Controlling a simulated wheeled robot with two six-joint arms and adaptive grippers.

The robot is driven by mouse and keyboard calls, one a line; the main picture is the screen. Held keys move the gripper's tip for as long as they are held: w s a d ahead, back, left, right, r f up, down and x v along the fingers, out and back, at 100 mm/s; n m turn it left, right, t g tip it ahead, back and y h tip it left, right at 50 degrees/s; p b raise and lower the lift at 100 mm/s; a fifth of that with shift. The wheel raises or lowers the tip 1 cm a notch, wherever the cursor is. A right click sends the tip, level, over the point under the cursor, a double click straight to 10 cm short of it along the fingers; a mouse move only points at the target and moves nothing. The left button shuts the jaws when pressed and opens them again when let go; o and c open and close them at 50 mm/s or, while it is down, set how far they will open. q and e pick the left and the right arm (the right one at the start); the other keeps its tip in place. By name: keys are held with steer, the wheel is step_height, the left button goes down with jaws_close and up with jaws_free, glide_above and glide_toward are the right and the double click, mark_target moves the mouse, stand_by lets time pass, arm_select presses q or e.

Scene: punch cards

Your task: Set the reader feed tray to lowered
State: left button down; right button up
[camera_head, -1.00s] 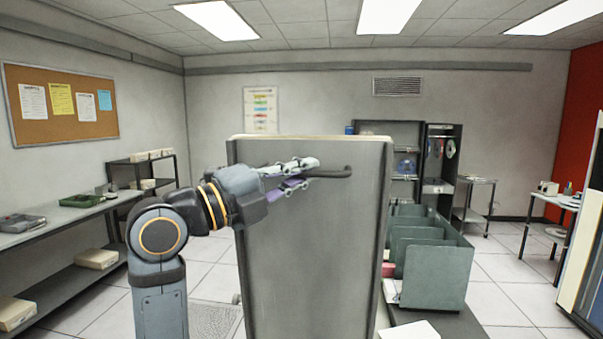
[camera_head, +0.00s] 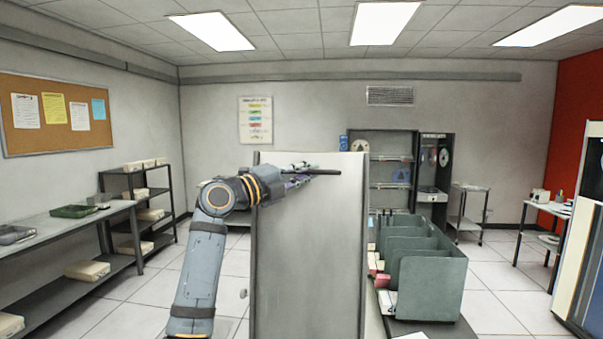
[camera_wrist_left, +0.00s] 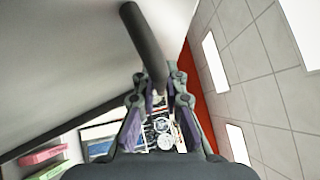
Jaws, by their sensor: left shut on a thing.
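The reader feed tray appears to be the tall grey panel (camera_head: 308,255) standing upright in the middle of the head view. A dark bar handle (camera_head: 325,171) sticks out near its top. My left gripper (camera_head: 298,178) is at this handle, with its fingers shut on it. In the left wrist view the dark handle (camera_wrist_left: 143,40) runs down between the fingers (camera_wrist_left: 160,88), with the pale panel face (camera_wrist_left: 65,50) beside it. My right gripper is in neither view.
A green-grey divided card bin (camera_head: 428,287) stands right of the panel. Shelves with boxes (camera_head: 87,270) line the left wall. A dark cabinet (camera_head: 432,175) and a small cart (camera_head: 468,215) are at the back. Floor is free behind the panel on the left.

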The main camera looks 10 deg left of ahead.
arm_select(q)
steer(key=shift+n+y, duration=0.3)
steer(key=shift+n, duration=0.1)
steer(key=w, duration=0.2)
steer(key=w+f+p, duration=0.1)
steer(key=w, duration=0.2)
steer(key=shift+w+f, duration=0.1)
steer(key=shift+w, duration=0.05)
steer(key=c, duration=1.4)
jaws_free()
steer(key=shift+d, duration=0.1)
